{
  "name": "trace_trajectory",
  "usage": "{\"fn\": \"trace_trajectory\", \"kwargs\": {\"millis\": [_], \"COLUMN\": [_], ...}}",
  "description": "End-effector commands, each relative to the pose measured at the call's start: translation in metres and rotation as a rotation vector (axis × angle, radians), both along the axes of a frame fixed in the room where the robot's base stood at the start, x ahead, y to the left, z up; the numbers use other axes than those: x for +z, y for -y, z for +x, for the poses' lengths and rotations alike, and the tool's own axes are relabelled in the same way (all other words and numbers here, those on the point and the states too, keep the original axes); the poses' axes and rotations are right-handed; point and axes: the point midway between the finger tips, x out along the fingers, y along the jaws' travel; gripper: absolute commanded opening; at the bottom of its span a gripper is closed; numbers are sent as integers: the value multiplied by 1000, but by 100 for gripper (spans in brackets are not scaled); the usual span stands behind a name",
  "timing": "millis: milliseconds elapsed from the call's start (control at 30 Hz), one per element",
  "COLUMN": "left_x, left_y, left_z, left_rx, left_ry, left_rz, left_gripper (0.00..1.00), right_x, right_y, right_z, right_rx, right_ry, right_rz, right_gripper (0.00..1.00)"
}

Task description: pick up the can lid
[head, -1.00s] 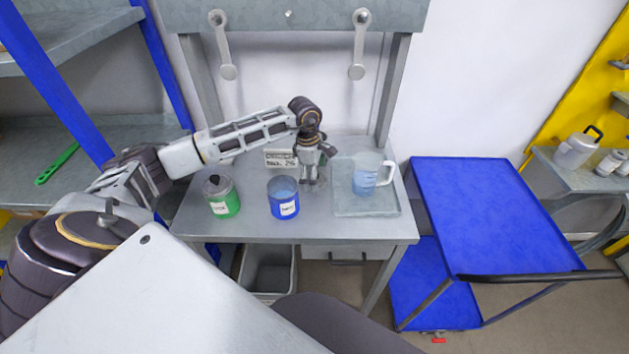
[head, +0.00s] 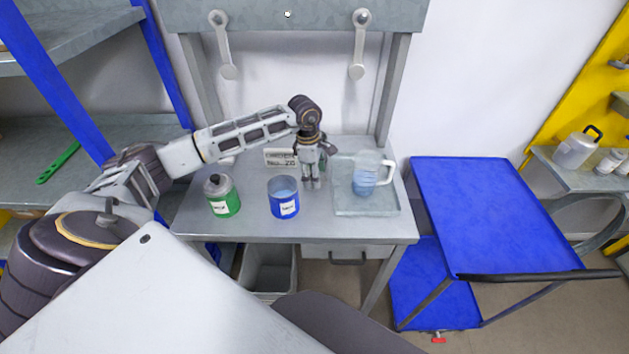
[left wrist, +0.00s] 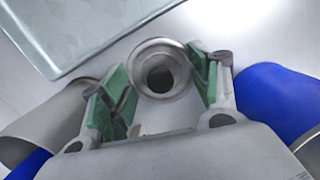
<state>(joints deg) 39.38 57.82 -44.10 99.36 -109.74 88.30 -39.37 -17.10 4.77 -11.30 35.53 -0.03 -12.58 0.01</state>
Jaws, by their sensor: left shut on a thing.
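The can lid (left wrist: 161,72) shows in the left wrist view as a small round grey metal piece with a dark middle. My left gripper (left wrist: 165,88) is shut on it, with a green pad on either side. In the head view my left gripper (head: 312,186) points down, low over the bench, right of the open blue can (head: 284,198). The lid is too small and covered to make out there. My right gripper is not in view.
A green can (head: 222,197) with a grey top stands left of the blue can. A clear jug (head: 371,176) with blue liquid stands on a shallow tray (head: 367,206) at right. A small sign (head: 279,158) stands behind. The bench front (head: 290,230) is clear.

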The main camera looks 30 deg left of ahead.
Motion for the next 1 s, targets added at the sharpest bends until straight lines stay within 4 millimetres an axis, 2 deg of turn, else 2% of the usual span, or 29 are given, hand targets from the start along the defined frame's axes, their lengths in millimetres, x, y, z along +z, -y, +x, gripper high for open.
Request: {"fn": "trace_trajectory", "kwargs": {"millis": [267, 633, 733, 800, 1000], "left_x": [-6, -6, 0, 7, 35], "left_y": [1, 1, 1, 1, 1], "left_z": [-3, -4, -3, -3, -1], "left_rx": [-1, -1, -1, -1, -1], "left_ry": [-11, -13, -13, -11, -4], "left_rz": [0, 2, 1, 0, 0], "left_gripper": [42, 42, 27, 0, 0], "right_x": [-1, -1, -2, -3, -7], "right_y": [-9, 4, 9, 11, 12], "right_z": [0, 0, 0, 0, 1], "right_rx": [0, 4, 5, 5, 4], "right_ry": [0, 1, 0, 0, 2], "right_rz": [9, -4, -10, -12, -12], "right_gripper": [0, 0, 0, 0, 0]}}
